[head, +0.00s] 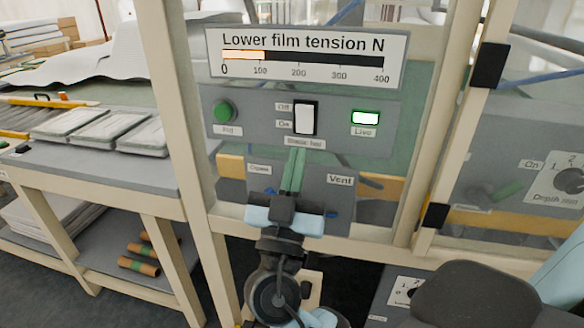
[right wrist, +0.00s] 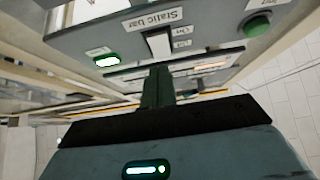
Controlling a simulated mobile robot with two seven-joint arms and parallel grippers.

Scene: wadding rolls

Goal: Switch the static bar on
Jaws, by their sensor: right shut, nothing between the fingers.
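The static bar switch (head: 305,118) is a white rocker in a black frame on the grey panel (head: 384,137), with Off marked above and On below at its left. Beside it the Live lamp (head: 365,118) glows green. My right gripper (head: 297,153) is shut and empty, its green fingers pointing up just below the switch, over the Static bar label. In the right wrist view the panel appears upside down, with the switch (right wrist: 159,45) just beyond the fingertips (right wrist: 158,72) and the lit lamp (right wrist: 107,60) to the left. I cannot tell whether the fingertips touch the switch. My left gripper is not in view.
A green Jog button (head: 225,111) sits left of the switch. The film tension gauge (head: 303,58) above reads a little over 100. A Vent plate (head: 341,181) lies below right.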

